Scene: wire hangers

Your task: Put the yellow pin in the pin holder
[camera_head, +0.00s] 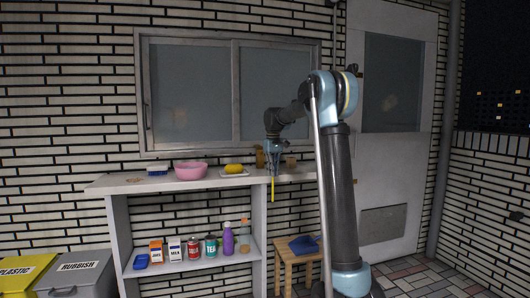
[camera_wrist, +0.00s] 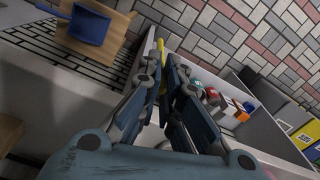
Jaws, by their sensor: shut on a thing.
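The yellow pin (camera_head: 272,190) is long and thin and hangs roughly upright below my gripper (camera_head: 274,172), in front of the right end of the counter. My gripper is shut on it. In the wrist view the yellow pin (camera_wrist: 160,46) sticks out beyond the fingers of my gripper (camera_wrist: 168,72), which hide part of it. I cannot tell for sure which thing is the pin holder. A blue open-looking container (camera_head: 304,244) sits on a wooden stool (camera_head: 286,262), low and right of the pin; the wrist view shows this blue container (camera_wrist: 86,25) at upper left.
The counter (camera_head: 135,184) carries a pink bowl (camera_head: 190,170), a yellow sponge (camera_head: 234,168) on a dish and small brown items (camera_head: 260,158) near my gripper. The shelf (camera_head: 190,265) below holds cans, cartons and bottles. Two bins stand at the lower left.

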